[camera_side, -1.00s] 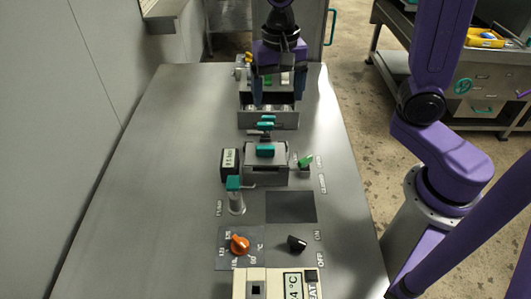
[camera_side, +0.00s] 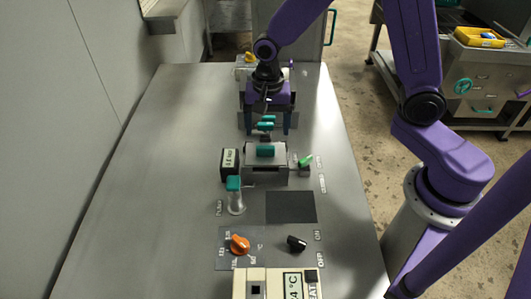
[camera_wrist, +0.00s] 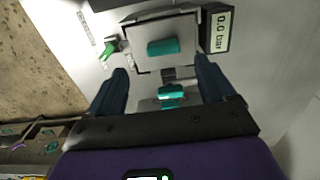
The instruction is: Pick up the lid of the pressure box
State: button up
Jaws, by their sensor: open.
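The pressure box (camera_side: 266,175) is a grey box in the middle of the bench. Its lid (camera_side: 281,157) lies on top and carries a teal handle (camera_side: 265,151). In the wrist view the lid (camera_wrist: 187,29) and its handle (camera_wrist: 163,47) show ahead of my fingertips. My gripper (camera_side: 266,131) is open and empty, just behind the box in the side view. In the wrist view a teal-handled clamp or latch (camera_wrist: 170,94) lies between the fingers of my gripper (camera_wrist: 163,75); it also shows in the side view (camera_side: 266,124).
A pressure display (camera_side: 230,160) stands left of the box and a green lever (camera_side: 306,160) right. A teal-topped pump (camera_side: 234,196), orange knob (camera_side: 239,244), black switch (camera_side: 297,243) and cream heater unit (camera_side: 277,284) are nearer the camera. The bench's left side is clear.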

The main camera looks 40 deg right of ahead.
aim_at(266, 142)
jog(key=shift+w+f, duration=0.15)
jog(key=shift+f, duration=1.45)
jog(key=shift+w+f, duration=0.15)
jog(key=shift+f, duration=1.4)
jog(key=c, duration=1.4)
jog(key=shift+c, duration=0.2)
jog(key=shift+r, duration=0.2)
